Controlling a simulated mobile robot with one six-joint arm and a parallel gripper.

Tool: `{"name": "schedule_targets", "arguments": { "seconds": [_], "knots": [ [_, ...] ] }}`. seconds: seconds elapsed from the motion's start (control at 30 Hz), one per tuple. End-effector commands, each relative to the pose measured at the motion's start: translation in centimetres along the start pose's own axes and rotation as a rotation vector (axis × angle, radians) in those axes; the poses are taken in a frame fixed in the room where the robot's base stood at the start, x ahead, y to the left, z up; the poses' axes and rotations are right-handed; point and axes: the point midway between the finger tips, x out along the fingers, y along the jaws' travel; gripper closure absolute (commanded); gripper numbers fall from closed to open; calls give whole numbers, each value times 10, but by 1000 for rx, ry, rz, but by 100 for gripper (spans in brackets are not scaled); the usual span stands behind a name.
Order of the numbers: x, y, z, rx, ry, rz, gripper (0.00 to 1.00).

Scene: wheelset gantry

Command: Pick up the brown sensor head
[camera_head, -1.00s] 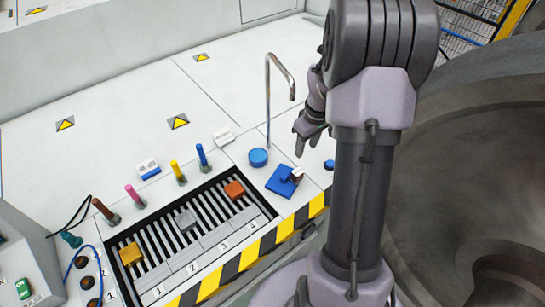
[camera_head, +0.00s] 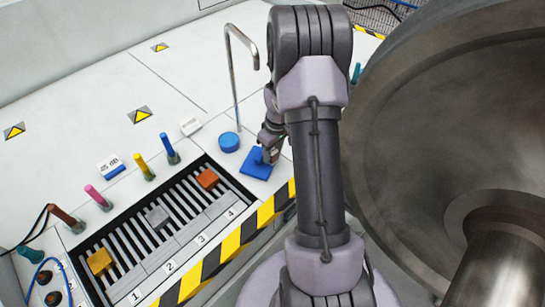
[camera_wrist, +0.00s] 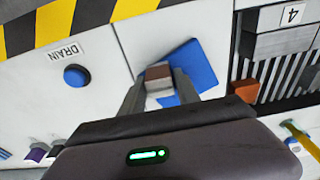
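The brown sensor head (camera_wrist: 158,72) is a small block with a brown face and a pale grey side. In the head view my gripper (camera_head: 270,146) is low over the blue stand (camera_head: 255,168), and the sensor head is mostly hidden by the fingers.
A slotted rack (camera_head: 187,226) with grey, orange and yellow blocks lies left of the stand. A round blue button (camera_head: 229,142) and a bent metal pipe (camera_head: 233,75) stand behind. Coloured pegs line the rack's back. A large metal wheel (camera_head: 440,130) fills the right.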

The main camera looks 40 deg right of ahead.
Motion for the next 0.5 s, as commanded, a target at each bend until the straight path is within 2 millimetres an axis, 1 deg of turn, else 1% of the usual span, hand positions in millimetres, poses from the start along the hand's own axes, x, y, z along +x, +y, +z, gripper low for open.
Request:
{"name": "schedule_targets", "arguments": {
  "seconds": [0.03, 0.17, 0.5],
  "knots": [
    [0, 0, 0, 0, 0, 0, 74],
    [0, 0, 0, 0, 0, 0, 100],
    [-3, 0, 0, 0, 0, 0, 100]
  ]
}}
